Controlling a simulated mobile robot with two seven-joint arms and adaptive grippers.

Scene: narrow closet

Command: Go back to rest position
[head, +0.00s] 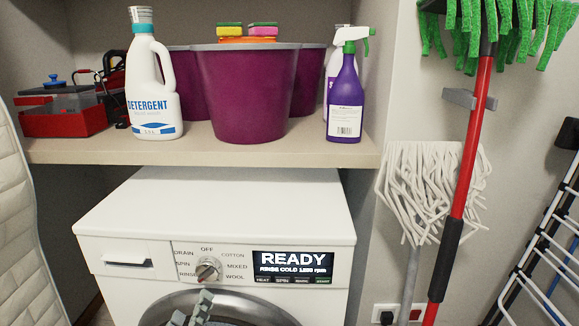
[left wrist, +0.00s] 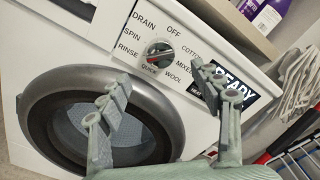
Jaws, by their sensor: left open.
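My left gripper (head: 190,310) shows at the bottom edge of the head view, in front of the washing machine (head: 130,205). In the left wrist view the left gripper (left wrist: 160,95) has its two fingers spread wide with nothing between them. Beyond them are the machine's program dial (left wrist: 158,54) and its round door (left wrist: 75,120). The fingers look apart from the machine's front, though the exact gap cannot be told. The machine's display (head: 292,263) reads READY. My right gripper is in neither view.
A shelf (head: 200,153) above the machine holds a detergent bottle (head: 152,85), a purple bucket (head: 247,90), a purple spray bottle (head: 345,95) and a red toolbox (head: 62,120). A mop (head: 430,185) and a red-handled broom (head: 470,150) hang at right, near a drying rack (head: 540,245).

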